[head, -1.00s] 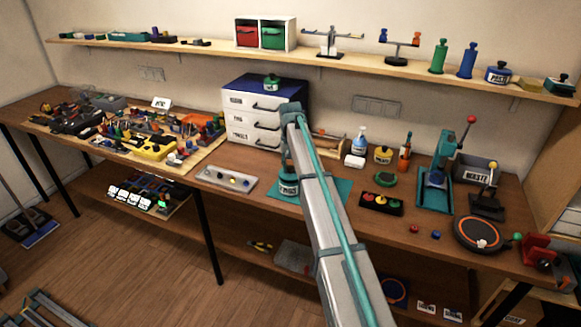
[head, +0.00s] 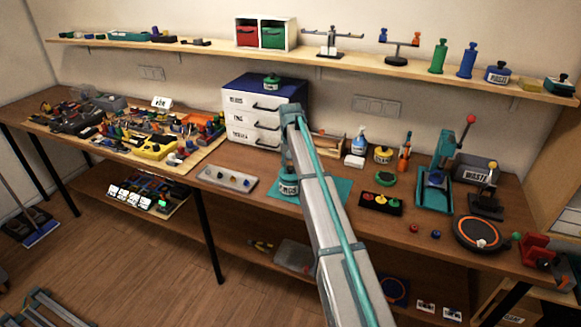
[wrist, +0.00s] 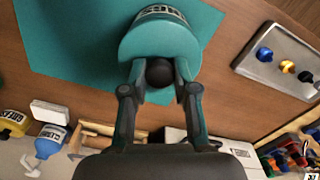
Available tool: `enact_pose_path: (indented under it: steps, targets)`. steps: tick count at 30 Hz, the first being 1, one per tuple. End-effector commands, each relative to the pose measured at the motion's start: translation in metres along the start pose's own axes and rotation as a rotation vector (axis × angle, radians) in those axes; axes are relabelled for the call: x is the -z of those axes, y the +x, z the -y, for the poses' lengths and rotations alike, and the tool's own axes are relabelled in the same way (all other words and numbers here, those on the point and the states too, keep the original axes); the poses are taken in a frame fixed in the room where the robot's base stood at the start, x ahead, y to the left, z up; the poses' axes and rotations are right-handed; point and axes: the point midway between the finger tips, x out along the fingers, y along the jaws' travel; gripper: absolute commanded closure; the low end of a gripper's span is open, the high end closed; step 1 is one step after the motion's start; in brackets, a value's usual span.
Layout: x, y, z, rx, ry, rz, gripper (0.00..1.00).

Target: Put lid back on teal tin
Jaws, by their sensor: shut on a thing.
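The teal tin (head: 287,189) stands upright on a teal mat (head: 337,190) in the middle of the bench, with a white label on its side. In the wrist view, the teal lid (wrist: 160,42) lies over the tin, and my gripper (wrist: 158,77) is shut on its round black knob (wrist: 159,72). The tin's white label (wrist: 163,11) shows beyond the lid's edge. My arm and gripper hide the top of the tin in the head view. I cannot tell whether the lid is fully seated or slightly above the rim.
A grey tray with coloured knobs (head: 227,179) lies left of the mat. A black box with coloured buttons (head: 381,202) lies right. White drawers (head: 252,120) stand behind, with another tin (head: 271,82) on top. A blue spray bottle (head: 358,142) and a yellow tin (head: 382,155) stand behind right.

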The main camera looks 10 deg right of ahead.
Motion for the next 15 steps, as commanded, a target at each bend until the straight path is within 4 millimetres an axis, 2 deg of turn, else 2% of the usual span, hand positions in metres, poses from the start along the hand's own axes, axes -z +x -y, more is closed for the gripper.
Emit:
enact_pose_path:
  steps: [11,12,15]
  targets:
    - [0.0,0.0,0.0,0.0,0.0,0.0,1.0]
    - [0.0,0.0,0.0,0.0,0.0,0.0,0.68]
    - [0.0,0.0,0.0,0.0,0.0,0.0,0.51]
